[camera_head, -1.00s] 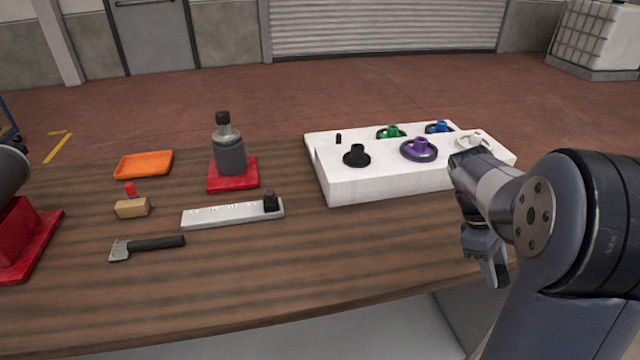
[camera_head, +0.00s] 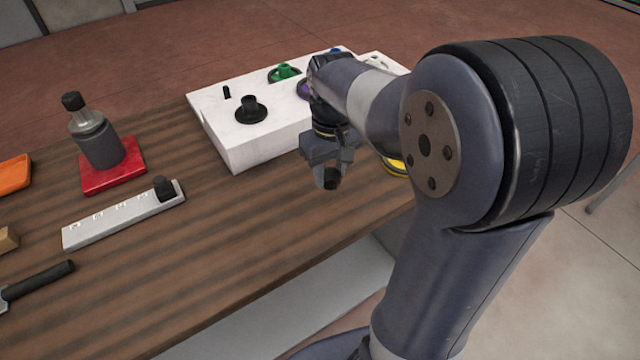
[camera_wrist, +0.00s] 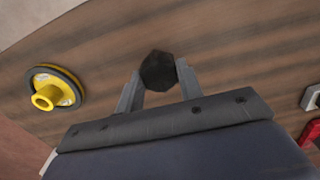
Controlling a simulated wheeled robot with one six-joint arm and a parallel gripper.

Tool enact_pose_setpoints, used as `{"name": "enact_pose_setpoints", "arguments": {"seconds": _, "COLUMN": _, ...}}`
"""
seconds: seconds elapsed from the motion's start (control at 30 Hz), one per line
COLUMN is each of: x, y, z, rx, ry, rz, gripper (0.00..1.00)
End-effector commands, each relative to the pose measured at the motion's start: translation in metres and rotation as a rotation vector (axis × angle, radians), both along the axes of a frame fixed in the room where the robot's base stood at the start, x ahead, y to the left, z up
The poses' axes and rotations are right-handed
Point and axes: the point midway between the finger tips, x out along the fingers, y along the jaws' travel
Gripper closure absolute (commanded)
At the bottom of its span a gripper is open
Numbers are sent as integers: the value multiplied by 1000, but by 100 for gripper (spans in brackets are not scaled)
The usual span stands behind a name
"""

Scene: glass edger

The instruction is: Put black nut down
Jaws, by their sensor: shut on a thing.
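The black nut (camera_wrist: 158,71) is a small dark faceted piece between the two fingertips of my gripper (camera_wrist: 158,82) in the wrist view. My gripper is shut on it and holds it over the wooden table (camera_wrist: 225,45). In the head view my gripper (camera_head: 330,178) hangs above the table in front of the white block, pointing down, with the dark nut partly visible at its tip. The gap between nut and table is hard to judge.
The white block (camera_head: 262,150) carries a black knob (camera_head: 251,110) and a green one (camera_head: 284,72). A yellow wheel (camera_wrist: 55,88) lies nearby. At left are a grey strip (camera_head: 120,217) with a black piece, a bottle on a red base (camera_head: 113,172) and a hammer (camera_head: 38,285). The table's front middle is clear.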

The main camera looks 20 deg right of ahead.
Motion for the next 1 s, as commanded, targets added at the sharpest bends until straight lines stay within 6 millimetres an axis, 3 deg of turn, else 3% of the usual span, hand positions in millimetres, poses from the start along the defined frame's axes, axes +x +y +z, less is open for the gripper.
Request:
{"name": "enact_pose_setpoints", "arguments": {"seconds": 0.4, "x": 0, "y": 0, "z": -52, "rx": -1, "ry": 3, "rz": 1, "gripper": 92}}
{"name": "enact_pose_setpoints", "arguments": {"seconds": 0.67, "x": 0, "y": 0, "z": -58, "rx": -1, "ry": 0, "rz": 1, "gripper": 92}}
{"name": "enact_pose_setpoints", "arguments": {"seconds": 0.7, "x": 0, "y": 0, "z": -58, "rx": 0, "ry": 1, "rz": 1, "gripper": 63}}
{"name": "enact_pose_setpoints", "arguments": {"seconds": 1.0, "x": 0, "y": 0, "z": -58, "rx": -1, "ry": 0, "rz": 1, "gripper": 42}}
